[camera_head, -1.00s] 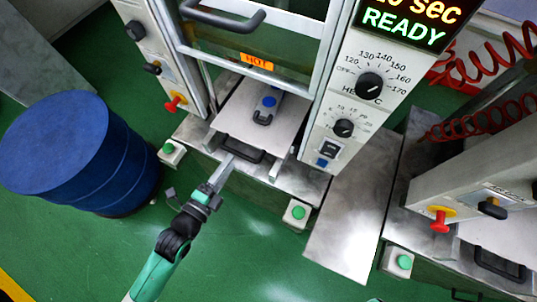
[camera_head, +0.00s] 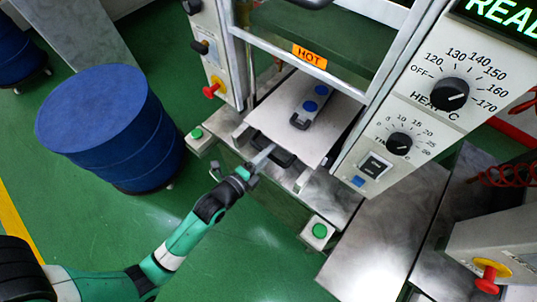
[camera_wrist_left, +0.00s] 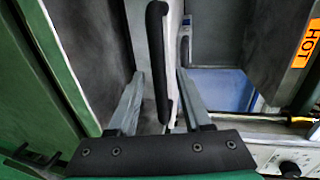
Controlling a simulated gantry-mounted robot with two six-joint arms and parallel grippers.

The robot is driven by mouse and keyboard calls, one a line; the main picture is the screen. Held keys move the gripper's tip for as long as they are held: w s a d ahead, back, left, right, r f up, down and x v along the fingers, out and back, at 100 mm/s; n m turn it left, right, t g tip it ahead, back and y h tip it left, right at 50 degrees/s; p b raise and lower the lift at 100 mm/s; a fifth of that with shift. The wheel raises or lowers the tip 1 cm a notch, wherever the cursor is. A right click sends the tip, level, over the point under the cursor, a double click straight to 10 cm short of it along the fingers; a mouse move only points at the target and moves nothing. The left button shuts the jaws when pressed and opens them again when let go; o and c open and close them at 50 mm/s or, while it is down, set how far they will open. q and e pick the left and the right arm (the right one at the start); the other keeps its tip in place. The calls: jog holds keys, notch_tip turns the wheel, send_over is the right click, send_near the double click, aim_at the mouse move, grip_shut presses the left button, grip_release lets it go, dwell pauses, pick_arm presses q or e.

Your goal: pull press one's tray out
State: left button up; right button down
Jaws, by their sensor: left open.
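The press's tray (camera_head: 280,108) is a pale flat plate under the frame of the press (camera_head: 340,50). My left gripper (camera_head: 267,154) is open at this handle. In the left wrist view, its two fingers (camera_wrist_left: 160,90) stand on either side of the black handle bar (camera_wrist_left: 157,55), with gaps visible. The finger tips are partly hidden in the head view. My right gripper is not in view.
The control panel (camera_head: 425,105) with dials stands right of the tray. Green buttons (camera_head: 319,230) flank the bench front. A blue drum (camera_head: 105,125) stands at left. A bare metal table (camera_head: 370,260) is at right. Green floor before the tray is free except for my arm.

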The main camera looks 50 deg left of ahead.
pick_arm(q)
jog(key=shift+w, duration=0.4)
grip_shut()
dwell(1.2)
